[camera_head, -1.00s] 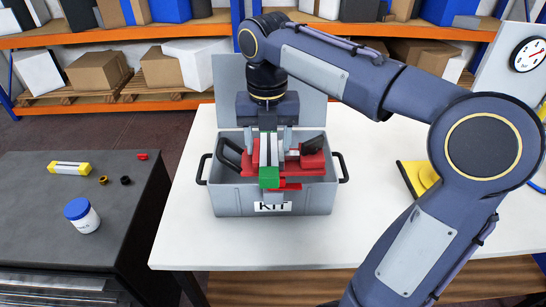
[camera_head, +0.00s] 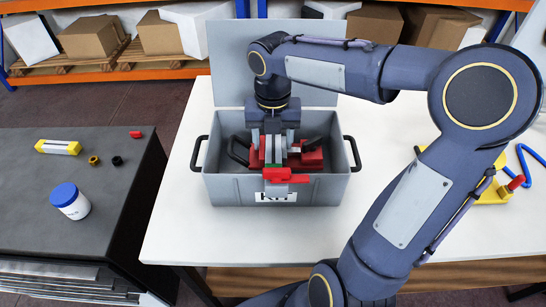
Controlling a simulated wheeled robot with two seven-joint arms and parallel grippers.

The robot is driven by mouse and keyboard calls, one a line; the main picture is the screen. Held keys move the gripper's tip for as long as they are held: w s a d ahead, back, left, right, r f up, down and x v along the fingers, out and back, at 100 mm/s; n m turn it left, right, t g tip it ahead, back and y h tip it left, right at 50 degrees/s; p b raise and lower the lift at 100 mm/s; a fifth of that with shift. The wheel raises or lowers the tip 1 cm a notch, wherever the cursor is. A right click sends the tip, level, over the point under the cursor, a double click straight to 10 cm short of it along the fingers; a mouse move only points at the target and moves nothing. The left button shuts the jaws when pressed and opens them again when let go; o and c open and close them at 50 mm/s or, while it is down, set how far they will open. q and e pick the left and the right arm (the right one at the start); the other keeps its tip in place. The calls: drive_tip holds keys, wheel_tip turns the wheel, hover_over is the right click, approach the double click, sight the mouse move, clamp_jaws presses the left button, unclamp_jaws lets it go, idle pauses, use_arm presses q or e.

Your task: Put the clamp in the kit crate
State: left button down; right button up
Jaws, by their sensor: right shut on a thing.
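The grey kit crate (camera_head: 330,190) stands on the white table with its lid raised at the back. My right gripper (camera_head: 272,158) reaches down into the crate from above, its fingers shut. A clamp with a red lever (camera_head: 286,176) and grey body shows at the fingertips, in front of the crate's front wall and partly covering the KIT label. Red parts with black handles (camera_head: 312,157) lie in the crate behind the fingers. The exact grip is partly hidden. My left gripper is out of view.
The dark bench (camera_head: 110,210) at left holds a white jar with blue lid (camera_head: 69,201), a yellow-ended bar (camera_head: 58,147), small rings and a red piece (camera_head: 135,134). A yellow item (camera_head: 490,192) and blue hose (camera_head: 533,167) lie right of my arm. Shelves stand behind.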

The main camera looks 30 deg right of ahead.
wheel_tip(320, 180, down, 6)
drive_tip(key=shift+r+b, duration=0.15)
drive_tip(key=shift+b, duration=0.2)
drive_tip(key=o, duration=1.3)
wheel_tip(320, 180, up, 12)
drive_tip(key=shift+r+p, duration=0.1)
drive_tip(key=shift+p, duration=0.8)
